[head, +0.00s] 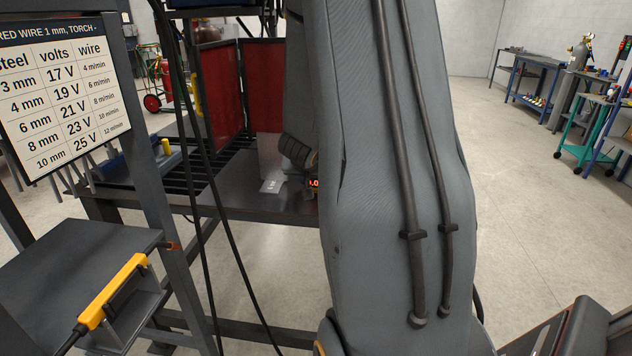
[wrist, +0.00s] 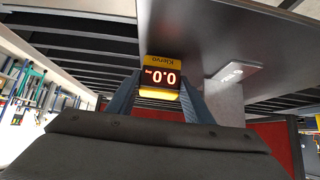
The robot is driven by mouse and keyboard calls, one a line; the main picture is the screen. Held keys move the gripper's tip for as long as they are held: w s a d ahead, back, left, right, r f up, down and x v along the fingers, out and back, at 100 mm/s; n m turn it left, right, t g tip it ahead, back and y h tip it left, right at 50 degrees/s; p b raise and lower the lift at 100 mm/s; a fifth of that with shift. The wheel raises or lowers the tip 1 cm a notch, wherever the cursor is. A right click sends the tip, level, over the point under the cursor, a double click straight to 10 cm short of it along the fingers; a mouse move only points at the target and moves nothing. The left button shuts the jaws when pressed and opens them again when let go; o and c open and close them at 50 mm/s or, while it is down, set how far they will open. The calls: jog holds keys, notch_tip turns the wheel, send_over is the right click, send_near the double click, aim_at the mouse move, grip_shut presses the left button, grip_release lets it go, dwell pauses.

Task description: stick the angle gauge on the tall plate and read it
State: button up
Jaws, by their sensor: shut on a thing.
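The angle gauge (wrist: 160,77) is a small yellow and black box with a lit display, upside down in the wrist view, that appears to read 0.0. My gripper (wrist: 160,88) is shut on it, one finger at each side. In the head view the gauge's red digits (head: 313,183) show beside my arm, which hides most of it and the gripper. The tall plate (head: 268,152) is grey and upright on the dark table, with a small labelled flat plate (head: 273,184) at its foot. In the wrist view the tall plate (wrist: 226,108) is right of the gauge, apart from it.
The dark bench (head: 225,200) has a slatted part at left and red curtains (head: 262,85) behind. A settings board (head: 60,95) and a shelf with a yellow handle (head: 112,290) stand at near left. Cables hang in front of the bench. Open floor lies right.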

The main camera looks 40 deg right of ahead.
jog(key=shift+r+p, duration=1.65)
jog(key=shift+p, duration=0.35)
